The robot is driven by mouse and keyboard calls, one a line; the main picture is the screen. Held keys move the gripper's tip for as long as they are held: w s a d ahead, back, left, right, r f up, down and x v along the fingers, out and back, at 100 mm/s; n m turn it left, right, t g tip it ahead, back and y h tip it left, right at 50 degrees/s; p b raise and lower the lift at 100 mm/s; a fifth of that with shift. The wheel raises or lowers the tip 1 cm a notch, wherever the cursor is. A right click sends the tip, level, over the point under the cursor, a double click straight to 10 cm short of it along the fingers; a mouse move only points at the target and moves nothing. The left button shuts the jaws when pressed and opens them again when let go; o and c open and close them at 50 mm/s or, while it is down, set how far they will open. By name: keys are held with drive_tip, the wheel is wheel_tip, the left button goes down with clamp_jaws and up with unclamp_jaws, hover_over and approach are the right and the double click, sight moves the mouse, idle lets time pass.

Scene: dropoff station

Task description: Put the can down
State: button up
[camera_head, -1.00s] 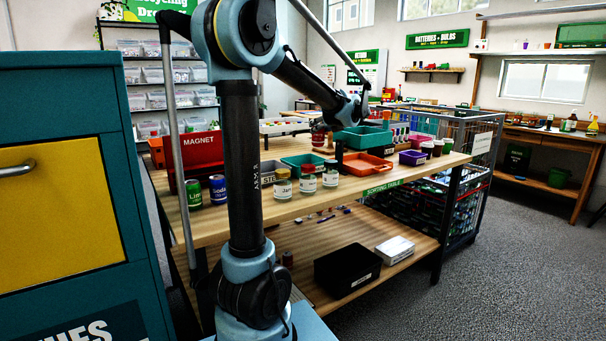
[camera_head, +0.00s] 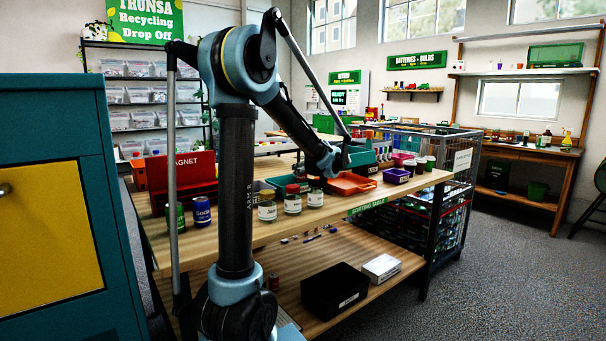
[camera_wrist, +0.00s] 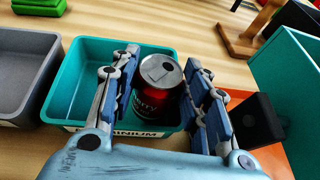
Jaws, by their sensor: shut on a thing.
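In the wrist view, a dark and red can (camera_wrist: 157,98) with a silver top stands nearly upright between the two fingers of my gripper (camera_wrist: 163,58). The fingers are shut on the can from both sides. The can is over the right part of a teal tray (camera_wrist: 85,48), whose front label ends in "MINIUM". I cannot tell whether the can's base touches the tray floor. In the head view the can and fingertips are hidden behind my arm and other things.
A grey tray (camera_wrist: 22,72) sits left of the teal one, and a taller teal bin (camera_wrist: 285,75) is at the right. In the head view, several jars (camera_head: 292,203), two cans (camera_head: 201,212) and an orange tray (camera_head: 352,183) occupy the sorting table. Bare wood lies behind the teal tray.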

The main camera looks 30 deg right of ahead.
drive_tip(key=shift+f, duration=0.35)
drive_tip(key=shift+f, duration=0.35)
drive_tip(key=o, duration=0.7)
drive_tip(key=shift+r, duration=0.25)
drive_tip(key=shift+s+r, duration=0.25)
drive_tip(key=shift+s, duration=0.05)
drive_tip(key=v, duration=1.1)
drive_tip(key=shift+s, duration=0.2)
